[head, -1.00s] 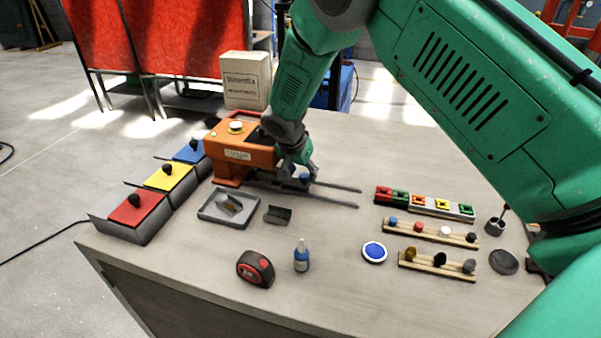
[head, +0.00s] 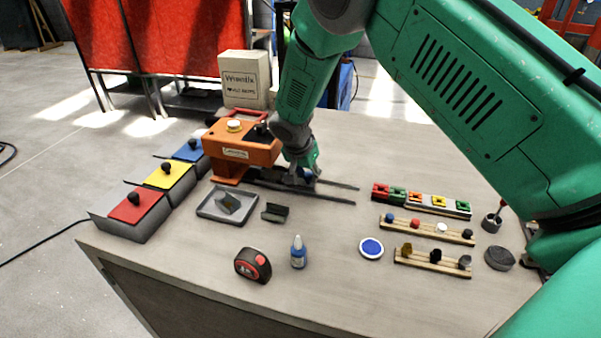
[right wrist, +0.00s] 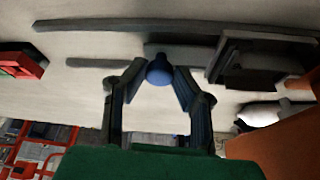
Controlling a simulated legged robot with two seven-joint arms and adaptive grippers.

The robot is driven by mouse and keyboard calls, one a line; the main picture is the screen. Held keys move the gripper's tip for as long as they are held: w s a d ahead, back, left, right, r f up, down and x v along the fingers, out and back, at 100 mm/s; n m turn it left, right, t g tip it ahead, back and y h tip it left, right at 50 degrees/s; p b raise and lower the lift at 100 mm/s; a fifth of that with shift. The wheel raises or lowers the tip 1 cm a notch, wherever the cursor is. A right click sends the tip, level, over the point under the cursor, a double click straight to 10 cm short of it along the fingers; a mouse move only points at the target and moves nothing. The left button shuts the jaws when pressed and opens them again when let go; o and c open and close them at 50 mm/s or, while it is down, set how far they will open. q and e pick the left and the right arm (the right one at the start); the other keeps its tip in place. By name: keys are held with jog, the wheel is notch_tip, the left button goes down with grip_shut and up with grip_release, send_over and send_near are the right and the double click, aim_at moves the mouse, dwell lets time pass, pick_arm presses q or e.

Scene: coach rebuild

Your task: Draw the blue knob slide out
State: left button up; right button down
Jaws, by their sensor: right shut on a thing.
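The orange machine (head: 240,146) stands at the back left, with two dark parallel rails (head: 338,201) running out to its right. A small blue knob (head: 311,178) sits by the rails, mostly covered by my right gripper (head: 303,178). In the right wrist view the round blue knob (right wrist: 160,71) is between the two dark fingertips of my right gripper (right wrist: 160,76), which are shut on it. A dark rail (right wrist: 120,25) and a dark block (right wrist: 262,60) lie beyond it. The slide body under the knob is hard to make out. My left gripper is not in view.
Boxes with red (head: 136,206), yellow and blue lids line the left. A grey tray (head: 212,213), tape measure (head: 253,265) and blue bottle (head: 298,253) stand in front. Racks of small coloured parts (head: 430,228) are at the right.

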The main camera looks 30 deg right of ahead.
jog(key=s+d, duration=0.8)
jog(key=s, duration=0.1)
jog(key=shift+s+d, duration=0.2)
jog(key=shift+d, duration=0.05)
jog(key=shift+a, duration=0.1)
jog(key=c, duration=1.3)
grip_release()
jog(key=shift+c, duration=0.2)
jog(key=shift+o, duration=0.2)
jog(key=shift+d+f, duration=0.1)
jog(key=shift+d, duration=0.15)
jog(key=v, duration=1.1)
jog(key=shift+r, duration=0.3)
